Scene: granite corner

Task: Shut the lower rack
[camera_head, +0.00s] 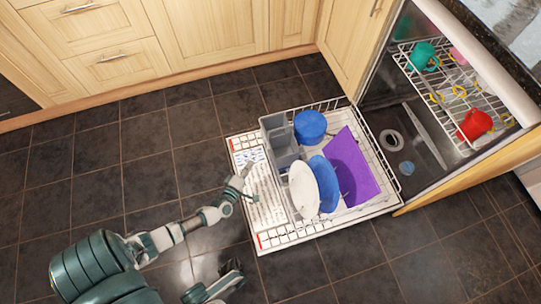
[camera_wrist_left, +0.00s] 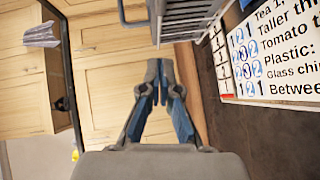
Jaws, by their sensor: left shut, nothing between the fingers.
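The lower rack (camera_head: 384,166) is pulled out of the dishwasher over its open door (camera_head: 262,185). It holds a grey cutlery basket (camera_head: 284,145), a blue bowl (camera_head: 310,126), a white plate (camera_head: 303,190), a blue plate (camera_head: 325,183) and a purple board (camera_head: 352,168). My left gripper (camera_head: 246,183) is over the door panel, in front of the rack. In the left wrist view its fingers (camera_wrist_left: 160,80) meet, with nothing between them. A dark gripper, my right (camera_head: 233,268), is low in the head view, apart from the rack; its finger gap is unclear.
The upper rack (camera_head: 455,92) holds a green cup (camera_head: 421,55) and a red cup (camera_head: 476,124). Wooden cabinets (camera_head: 205,35) line the back wall. The dark tiled floor (camera_head: 110,180) left of the door is clear.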

